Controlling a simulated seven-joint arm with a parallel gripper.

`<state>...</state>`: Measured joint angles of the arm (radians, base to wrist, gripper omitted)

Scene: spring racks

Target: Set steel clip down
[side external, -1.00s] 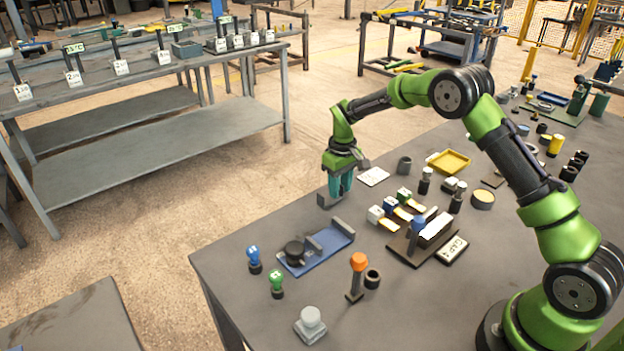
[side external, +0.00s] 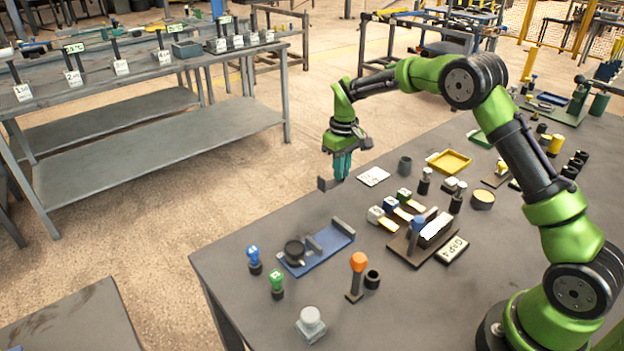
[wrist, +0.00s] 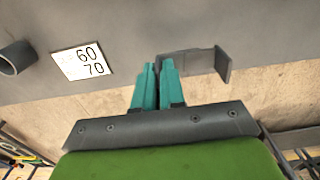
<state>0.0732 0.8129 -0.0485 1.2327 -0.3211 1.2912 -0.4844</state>
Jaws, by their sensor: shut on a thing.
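The steel clip (side external: 325,184) is a dark grey bent piece. My gripper (side external: 341,176) is shut on it and holds it above the far-left edge of the workbench. In the wrist view, the teal fingers of my gripper (wrist: 158,68) are close together at one end of the clip (wrist: 190,62). The clip sticks out to the right there, and its bent end overlaps the table edge and the floor beyond. The exact grip contact is small and partly hidden by the fingers.
A blue fixture (side external: 322,256) and several small switches and blocks stand nearer. Bare tabletop (side external: 290,220) lies between the fixture and the edge.

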